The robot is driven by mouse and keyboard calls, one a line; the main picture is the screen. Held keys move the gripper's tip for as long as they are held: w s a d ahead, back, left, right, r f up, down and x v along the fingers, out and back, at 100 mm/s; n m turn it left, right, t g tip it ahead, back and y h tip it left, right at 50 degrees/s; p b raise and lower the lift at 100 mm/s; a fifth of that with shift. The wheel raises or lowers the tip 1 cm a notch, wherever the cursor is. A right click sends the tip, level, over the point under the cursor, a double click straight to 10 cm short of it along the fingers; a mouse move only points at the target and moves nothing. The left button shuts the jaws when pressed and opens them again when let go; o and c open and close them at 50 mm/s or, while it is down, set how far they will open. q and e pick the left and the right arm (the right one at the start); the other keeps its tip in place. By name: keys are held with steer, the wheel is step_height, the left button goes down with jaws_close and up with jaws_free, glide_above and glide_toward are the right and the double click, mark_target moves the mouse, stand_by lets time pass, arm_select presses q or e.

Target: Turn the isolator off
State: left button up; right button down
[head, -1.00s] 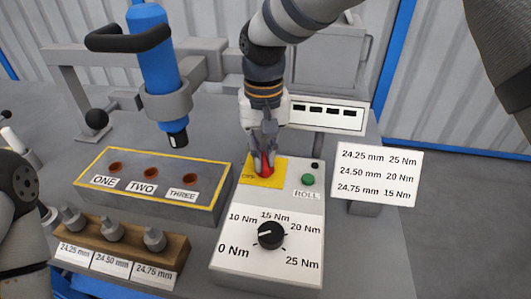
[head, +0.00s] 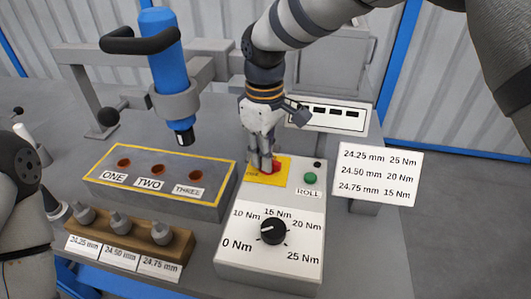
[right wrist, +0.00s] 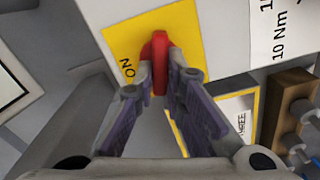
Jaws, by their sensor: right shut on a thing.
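The isolator is a red handle (head: 275,167) on a yellow plate (head: 257,177) at the top left of the grey control box. My right gripper (head: 265,163) reaches down onto it from behind. In the right wrist view the red handle (right wrist: 158,62) sits between my two fingertips (right wrist: 160,72), which are shut on its sides. A label reading "ON" (right wrist: 127,67) shows on the yellow plate beside the handle. The fingers hide part of the handle in the head view. My left gripper is not clearly in view; only part of my left arm shows at the left edge.
The control box also has a green button (head: 310,178) and a black torque dial (head: 273,231). A block with three holes (head: 150,195) and a wooden rack of sockets (head: 130,237) stand to the left. A blue tool (head: 164,75) hangs above the block. A torque sign (head: 375,175) stands right.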

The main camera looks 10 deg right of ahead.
steer(key=shift+s+n, duration=0.15)
steer(key=shift+n, duration=1.55)
steer(key=shift+a, duration=0.1)
steer(key=c, duration=1.7)
jaws_free()
steer(key=shift+o, duration=0.2)
step_height(320, 180, up, 12)
